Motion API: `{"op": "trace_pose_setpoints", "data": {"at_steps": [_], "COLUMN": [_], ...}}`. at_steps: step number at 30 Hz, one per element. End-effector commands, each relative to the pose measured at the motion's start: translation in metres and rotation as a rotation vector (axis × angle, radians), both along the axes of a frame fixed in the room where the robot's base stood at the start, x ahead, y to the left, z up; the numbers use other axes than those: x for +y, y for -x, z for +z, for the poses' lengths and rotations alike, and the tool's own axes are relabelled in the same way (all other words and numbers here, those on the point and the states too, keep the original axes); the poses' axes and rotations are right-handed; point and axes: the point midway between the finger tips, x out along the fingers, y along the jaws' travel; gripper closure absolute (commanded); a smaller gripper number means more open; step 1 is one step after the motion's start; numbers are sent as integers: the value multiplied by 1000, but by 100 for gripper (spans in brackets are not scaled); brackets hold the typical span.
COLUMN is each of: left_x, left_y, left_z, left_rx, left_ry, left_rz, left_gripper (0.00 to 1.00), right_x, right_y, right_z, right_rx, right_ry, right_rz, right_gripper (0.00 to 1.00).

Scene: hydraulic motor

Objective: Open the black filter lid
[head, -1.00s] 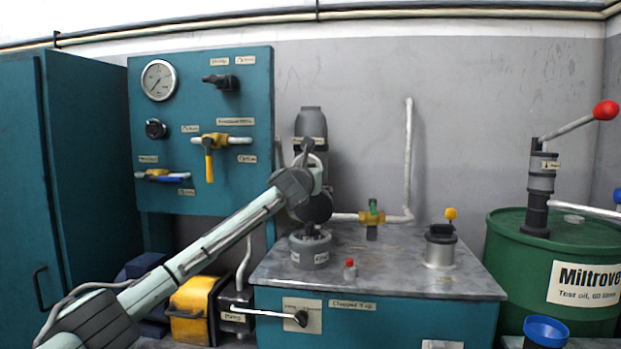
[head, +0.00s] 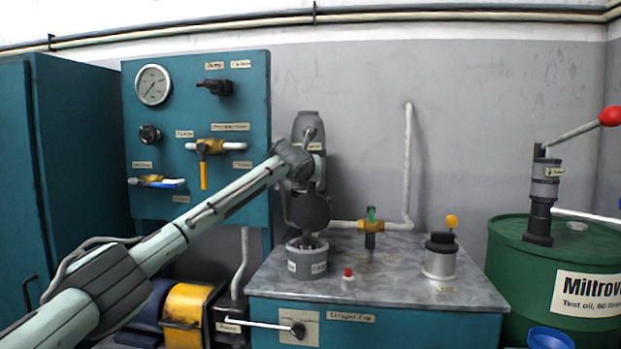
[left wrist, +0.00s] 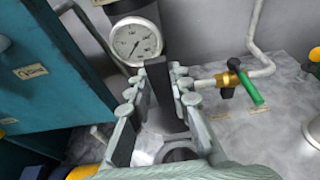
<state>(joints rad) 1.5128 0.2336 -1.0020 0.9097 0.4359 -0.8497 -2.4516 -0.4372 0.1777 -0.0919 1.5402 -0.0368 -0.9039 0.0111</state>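A grey cylindrical filter housing (head: 307,260) with small labels stands on the tank top in the head view. A round black disc (head: 313,212), apparently the filter lid, shows upright just above it, with my left arm close behind. My left gripper (left wrist: 155,90) fills the middle of the left wrist view. Its two fingers are apart, with dark surfaces between them. Contact with the lid cannot be made out. A grey ringed opening (left wrist: 180,152) shows below the fingers. My left gripper's tips are hidden in the head view. My right gripper is not in view.
A brass valve with a green handle (head: 371,222) and a small red-capped part (head: 348,274) are nearby. A silver filler with black cap (head: 440,258) stands to the right. A pressure gauge (left wrist: 135,42) is behind my fingers. Bare tank top (head: 400,280) lies between.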

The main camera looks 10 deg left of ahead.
Motion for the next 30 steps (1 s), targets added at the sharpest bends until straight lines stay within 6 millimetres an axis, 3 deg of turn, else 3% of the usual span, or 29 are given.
{"op": "trace_pose_setpoints", "data": {"at_steps": [1, 5, 17, 23, 30], "left_x": [0, 0, 0, 2, 3], "left_y": [1, 0, 4, 28, 75], "left_z": [12, 9, 6, 12, 25], "left_rx": [-19, -14, -8, -9, -10], "left_ry": [2, 1, 2, 0, 0], "left_rz": [-4, -3, -2, -3, -2], "left_gripper": [76, 60, 59, 59, 59], "right_x": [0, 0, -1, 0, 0], "right_y": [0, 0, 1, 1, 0], "right_z": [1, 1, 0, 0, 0], "right_rx": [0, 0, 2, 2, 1], "right_ry": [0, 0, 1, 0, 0], "right_rz": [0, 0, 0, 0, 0], "right_gripper": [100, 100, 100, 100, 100]}}
